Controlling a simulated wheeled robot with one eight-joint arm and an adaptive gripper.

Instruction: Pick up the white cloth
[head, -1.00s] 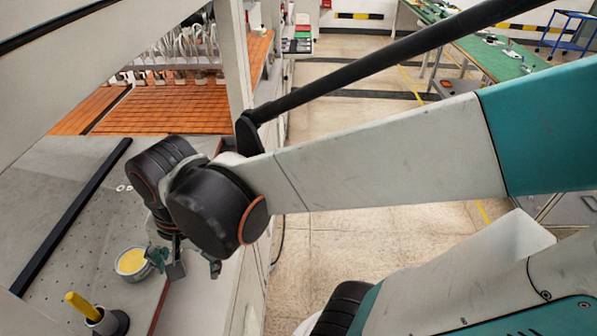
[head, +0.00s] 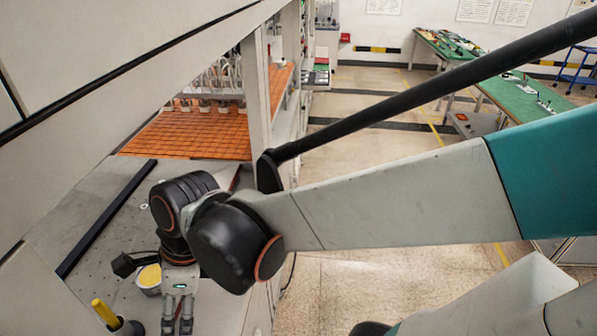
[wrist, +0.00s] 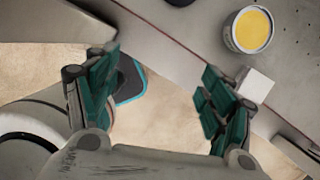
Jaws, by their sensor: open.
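My gripper (head: 177,318) hangs over the front edge of the grey table in the head view, fingers pointing down. In the wrist view its two green-padded fingers (wrist: 160,68) are wide apart with nothing between them. A small white square piece (wrist: 257,85) lies by the table edge, just beside the right finger in the wrist view. It may be the white cloth, but I cannot tell whether it is cloth or something stiff. I cannot make it out in the head view.
A tub with yellow contents (head: 150,279) stands on the perforated grey table (head: 110,215), near my gripper. A yellow-handled tool (head: 105,312) stands in a dark-based holder. A long black bar (head: 105,220) lies on the table. Open floor (head: 350,285) lies right of it.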

